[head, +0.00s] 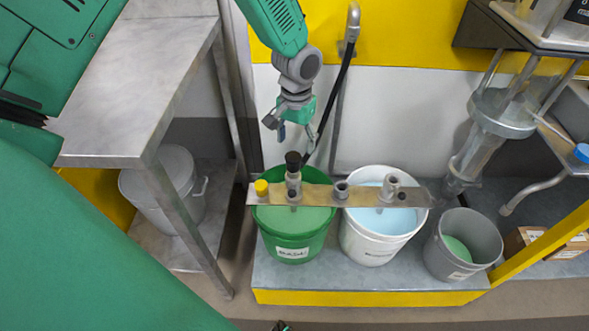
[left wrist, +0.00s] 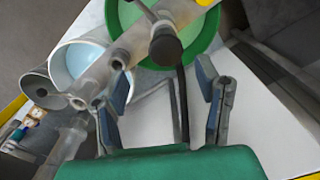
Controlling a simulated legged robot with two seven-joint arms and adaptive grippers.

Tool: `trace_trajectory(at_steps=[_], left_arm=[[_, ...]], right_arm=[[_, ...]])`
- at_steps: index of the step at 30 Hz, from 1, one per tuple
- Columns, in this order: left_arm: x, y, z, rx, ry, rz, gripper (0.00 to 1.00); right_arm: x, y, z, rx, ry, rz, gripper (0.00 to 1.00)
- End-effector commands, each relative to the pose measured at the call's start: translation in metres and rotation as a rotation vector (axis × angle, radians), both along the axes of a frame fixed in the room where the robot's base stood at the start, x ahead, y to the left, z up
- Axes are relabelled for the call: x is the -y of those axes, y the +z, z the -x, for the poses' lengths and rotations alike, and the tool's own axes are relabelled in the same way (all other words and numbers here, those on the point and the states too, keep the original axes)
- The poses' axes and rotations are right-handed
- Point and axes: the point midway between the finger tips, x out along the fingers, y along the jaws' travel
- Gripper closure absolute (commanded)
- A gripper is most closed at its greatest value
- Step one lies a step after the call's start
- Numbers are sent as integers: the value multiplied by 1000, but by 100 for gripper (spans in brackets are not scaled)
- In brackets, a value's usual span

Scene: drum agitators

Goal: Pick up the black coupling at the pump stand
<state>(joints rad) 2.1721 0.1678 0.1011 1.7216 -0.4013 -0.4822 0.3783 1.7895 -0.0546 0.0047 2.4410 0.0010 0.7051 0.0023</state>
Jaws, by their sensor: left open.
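A black coupling (head: 293,158) stands upright on top of a grey fitting on the metal bar across the buckets. My right gripper does not show.
The bar (head: 322,195) also carries a yellow cap (head: 261,187) and grey fittings. It spans a green bucket (head: 290,245) and a white bucket (head: 372,245). A black hose (head: 335,95) hangs close beside my left gripper. A metal table (head: 140,85) stands left.

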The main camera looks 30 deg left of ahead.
Motion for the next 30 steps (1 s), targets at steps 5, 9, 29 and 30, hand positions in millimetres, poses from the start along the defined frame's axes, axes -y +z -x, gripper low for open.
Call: trace_trajectory(at_steps=[5, 9, 29, 30], left_arm=[[-3, -35, 1, -2, 2, 4, 42], [-4, -47, 1, 1, 1, 6, 42], [-5, -99, 1, 2, 2, 5, 42], [-5, -99, 1, 2, 2, 5, 42]], right_arm=[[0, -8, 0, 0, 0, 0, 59], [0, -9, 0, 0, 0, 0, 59], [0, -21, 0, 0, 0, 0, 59], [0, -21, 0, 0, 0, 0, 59]])
